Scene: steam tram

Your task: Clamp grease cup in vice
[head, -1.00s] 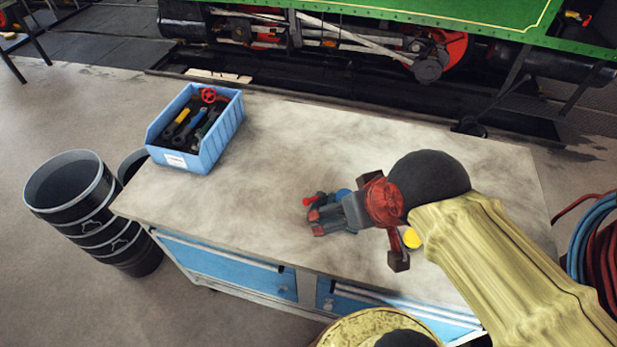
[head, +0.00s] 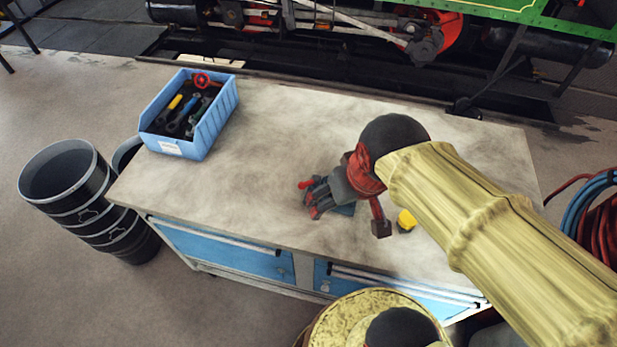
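My gripper (head: 312,199) is low over the middle of the workbench, dark grey with red pads on its fingers. It points left in the head view. The fingers are small and seen from above, so I cannot tell how far apart they are or whether anything is between them. I cannot make out the grease cup.
The workbench top (head: 270,130) is clear behind and left of my gripper. A blue bin (head: 203,137) of tools stands at its back left. Black buckets (head: 70,180) stand on the floor at left. Coiled hoses (head: 597,220) are at the right edge.

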